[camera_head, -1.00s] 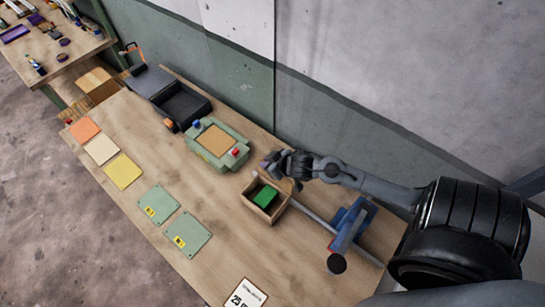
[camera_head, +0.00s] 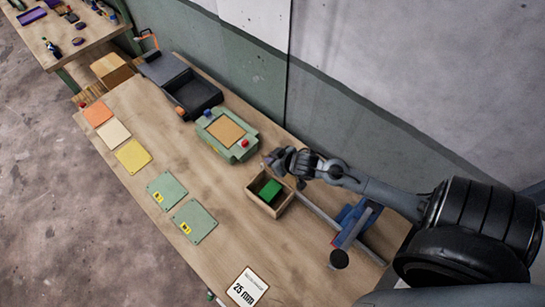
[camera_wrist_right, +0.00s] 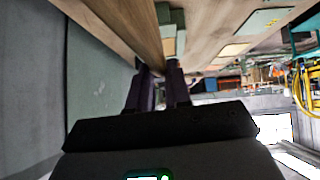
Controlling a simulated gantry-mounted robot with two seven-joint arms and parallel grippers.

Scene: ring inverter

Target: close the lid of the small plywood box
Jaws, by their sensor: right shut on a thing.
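The small plywood box (camera_head: 286,203) stands on the workbench with its top open, and a green block (camera_head: 270,190) lies inside. My right gripper (camera_head: 274,163) is at the box's far edge. In the right wrist view, its two dark purple fingers (camera_wrist_right: 161,88) are close together at the end of a thin wooden panel (camera_wrist_right: 145,35). The panel looks like the raised lid, and the gripper is shut on it. In the head view the lid is mostly hidden behind my gripper. My left gripper is in neither view now.
A green fixture with a tan plate (camera_head: 225,133) stands left of the box, with a black tray (camera_head: 196,97) beyond it. A blue tool (camera_head: 354,222) and a grey bar (camera_head: 318,213) lie to the right. Green plates (camera_head: 193,221) lie nearer. The wall runs behind the bench.

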